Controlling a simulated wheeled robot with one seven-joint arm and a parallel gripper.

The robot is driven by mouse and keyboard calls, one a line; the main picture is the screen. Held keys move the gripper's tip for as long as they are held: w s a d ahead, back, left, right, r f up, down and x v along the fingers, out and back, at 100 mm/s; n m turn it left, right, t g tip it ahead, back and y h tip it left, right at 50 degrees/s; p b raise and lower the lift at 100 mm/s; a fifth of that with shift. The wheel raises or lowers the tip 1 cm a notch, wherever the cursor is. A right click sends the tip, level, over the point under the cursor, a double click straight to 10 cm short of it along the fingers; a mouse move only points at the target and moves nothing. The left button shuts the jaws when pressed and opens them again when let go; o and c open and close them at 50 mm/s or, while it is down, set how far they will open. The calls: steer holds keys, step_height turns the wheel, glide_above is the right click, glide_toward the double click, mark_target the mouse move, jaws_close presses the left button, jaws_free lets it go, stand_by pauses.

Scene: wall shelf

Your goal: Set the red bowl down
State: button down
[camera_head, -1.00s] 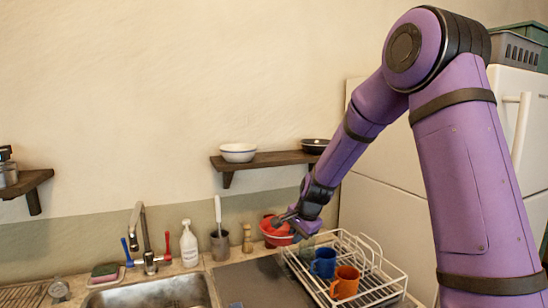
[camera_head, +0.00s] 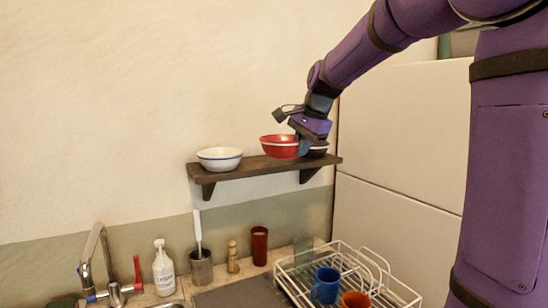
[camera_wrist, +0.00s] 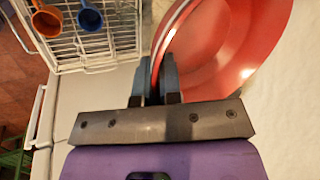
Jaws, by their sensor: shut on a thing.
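The red bowl (camera_head: 279,148) is upright at the wall shelf (camera_head: 240,171), between a white bowl with a blue rim (camera_head: 219,159) and a dark bowl (camera_head: 318,150). My gripper (camera_head: 301,146) is shut on the red bowl's right side. In the wrist view the fingers (camera_wrist: 157,78) pinch the rim of the red bowl (camera_wrist: 215,60). The bowl's underside is at about the height of the shelf top; I cannot tell whether it touches. The dark bowl is partly hidden behind my gripper.
Below stand a white dish rack (camera_head: 378,272) with a blue mug (camera_head: 325,286) and an orange mug (camera_head: 355,300), a soap bottle (camera_head: 163,268) and a dark red cup (camera_head: 260,246). A tall white fridge (camera_head: 400,150) stands right of the shelf.

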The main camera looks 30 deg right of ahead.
glide_above(280, 164)
steer(key=s, duration=0.2)
steer(key=shift+d+f, duration=0.1)
steer(key=shift+f, duration=0.6)
steer(key=shift+w+f, duration=0.25)
steer(key=shift+f, duration=1.5)
steer(key=c, duration=1.3)
jaws_free()
steer(key=shift+f, duration=0.1)
